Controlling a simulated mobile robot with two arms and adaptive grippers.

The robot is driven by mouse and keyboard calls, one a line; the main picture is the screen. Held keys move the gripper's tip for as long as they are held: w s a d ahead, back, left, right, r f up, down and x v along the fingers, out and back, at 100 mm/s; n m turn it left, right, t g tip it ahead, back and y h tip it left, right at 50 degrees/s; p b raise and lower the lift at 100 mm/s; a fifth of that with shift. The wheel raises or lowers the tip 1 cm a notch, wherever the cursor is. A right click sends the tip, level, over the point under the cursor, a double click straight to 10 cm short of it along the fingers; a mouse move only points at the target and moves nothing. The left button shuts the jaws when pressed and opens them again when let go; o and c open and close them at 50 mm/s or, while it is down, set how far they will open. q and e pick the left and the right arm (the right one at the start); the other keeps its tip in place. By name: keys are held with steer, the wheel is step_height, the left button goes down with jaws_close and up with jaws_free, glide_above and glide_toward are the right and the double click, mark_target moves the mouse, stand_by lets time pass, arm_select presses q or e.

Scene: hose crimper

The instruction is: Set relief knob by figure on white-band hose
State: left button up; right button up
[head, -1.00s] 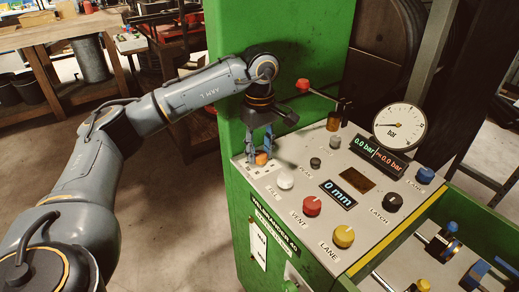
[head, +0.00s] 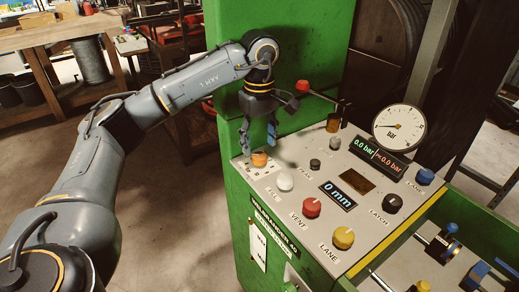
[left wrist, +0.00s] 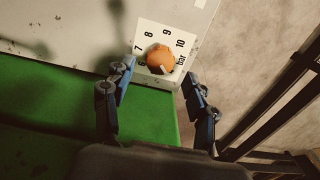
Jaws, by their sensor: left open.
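The orange relief knob (head: 259,159) sits on the left corner of the grey panel. In the left wrist view the knob (left wrist: 159,58) stands on a white scale plate (left wrist: 150,34) with figures 7, 8, 9, 10 and "bar". I cannot make out a white-band hose. My right gripper is not in view.
The grey panel holds a white button (head: 285,182), red knob (head: 312,206), yellow knob (head: 343,237), black knob (head: 393,202) and blue knob (head: 425,177). A dial gauge (head: 399,127) and a display (head: 378,158) stand behind. The green housing (head: 250,60) rises close behind my gripper.

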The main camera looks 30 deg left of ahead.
mark_target(259, 155)
arm_select(q)
step_height(259, 155, up, 9)
steer(key=shift+f, duration=0.15)
stand_by(0.7)
